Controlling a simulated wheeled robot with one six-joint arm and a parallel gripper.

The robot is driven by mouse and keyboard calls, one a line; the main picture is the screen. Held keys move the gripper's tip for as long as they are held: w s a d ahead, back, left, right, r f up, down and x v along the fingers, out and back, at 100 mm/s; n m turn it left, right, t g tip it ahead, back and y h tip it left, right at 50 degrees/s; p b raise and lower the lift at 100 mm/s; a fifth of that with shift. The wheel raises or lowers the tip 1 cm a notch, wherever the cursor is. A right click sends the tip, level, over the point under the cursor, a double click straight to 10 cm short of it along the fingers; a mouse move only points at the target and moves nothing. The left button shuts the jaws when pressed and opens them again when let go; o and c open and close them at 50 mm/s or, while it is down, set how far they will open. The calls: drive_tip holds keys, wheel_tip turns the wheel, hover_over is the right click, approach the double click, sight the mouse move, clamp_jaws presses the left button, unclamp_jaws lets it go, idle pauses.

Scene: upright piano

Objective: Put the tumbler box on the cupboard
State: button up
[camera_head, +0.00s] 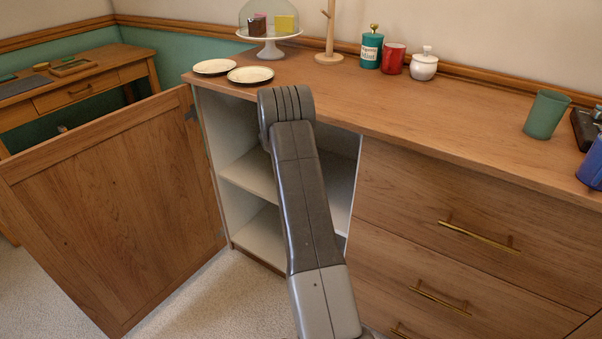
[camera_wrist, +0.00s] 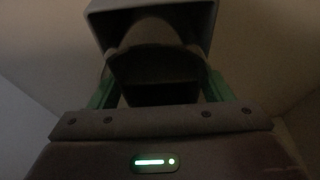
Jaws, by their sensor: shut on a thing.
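The wooden cupboard (camera_head: 420,115) fills the right of the head view. Its left door (camera_head: 115,205) stands wide open, showing pale shelves (camera_head: 250,175). My arm crosses in front of this opening, and my gripper is hidden in the head view. In the dim wrist view, my gripper (camera_wrist: 157,85) has green fingers on both sides of a dark, box-like thing, the tumbler box (camera_wrist: 150,12), and is shut on it. Its far parts are too dark to make out. No other tumbler box shows in the head view.
On the cupboard top stand two plates (camera_head: 250,74), a cake dome (camera_head: 268,22), a wooden stand (camera_head: 329,40), a teal canister (camera_head: 371,50), a red mug (camera_head: 393,59), a white jar (camera_head: 424,66) and a green tumbler (camera_head: 546,114). The top's middle is clear.

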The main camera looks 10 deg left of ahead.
drive_tip(key=shift+r, duration=0.15)
drive_tip(key=shift+f, duration=0.2)
drive_tip(key=o, duration=1)
drive_tip(key=shift+r, duration=0.5)
drive_tip(key=shift+s+a+r+p, duration=0.15)
drive_tip(key=shift+s+r+p, duration=0.15)
drive_tip(key=shift+r, duration=0.35)
drive_tip(key=shift+s+a+r+p, duration=0.15)
drive_tip(key=shift+s+r, duration=0.25)
drive_tip(key=shift+r, duration=0.2)
drive_tip(key=s+a, duration=0.1)
drive_tip(key=s, duration=0.2)
drive_tip(key=s+a, duration=0.1)
drive_tip(key=s, duration=0.3)
drive_tip(key=s+a+p, duration=0.1)
drive_tip(key=s, duration=0.2)
drive_tip(key=shift+s+a+f, duration=0.15)
drive_tip(key=shift+s+a, duration=0.25)
